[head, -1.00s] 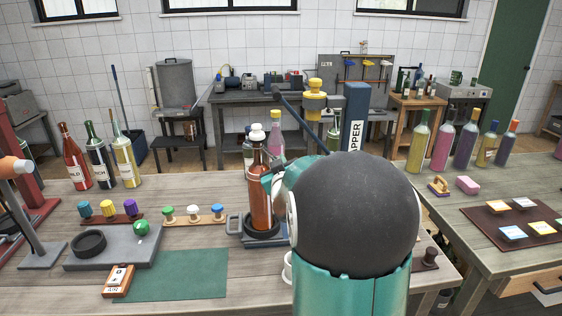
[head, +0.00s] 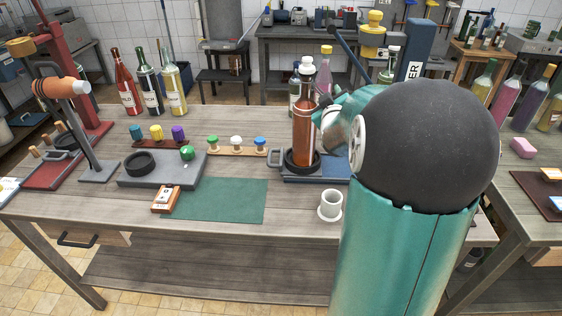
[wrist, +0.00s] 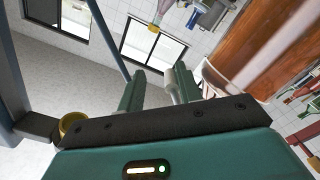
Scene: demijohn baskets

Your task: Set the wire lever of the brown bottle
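The brown bottle (head: 304,132) stands upright in a dark round holder (head: 303,160) on the table. Its top is white, and the wire lever cannot be made out. My gripper is to the right of the bottle's upper part in the head view, partly hidden by my arm. In the wrist view my gripper (wrist: 158,88) shows two teal fingers apart, with nothing visible between them. A large brown glassy body, seemingly the bottle (wrist: 262,50), lies beyond and right of the fingers. I cannot tell whether a finger touches it.
A white cup (head: 329,205) stands in front of the holder. A green mat (head: 225,201), a grey base with a green knob (head: 187,153) and a rack of spools (head: 236,143) lie left.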

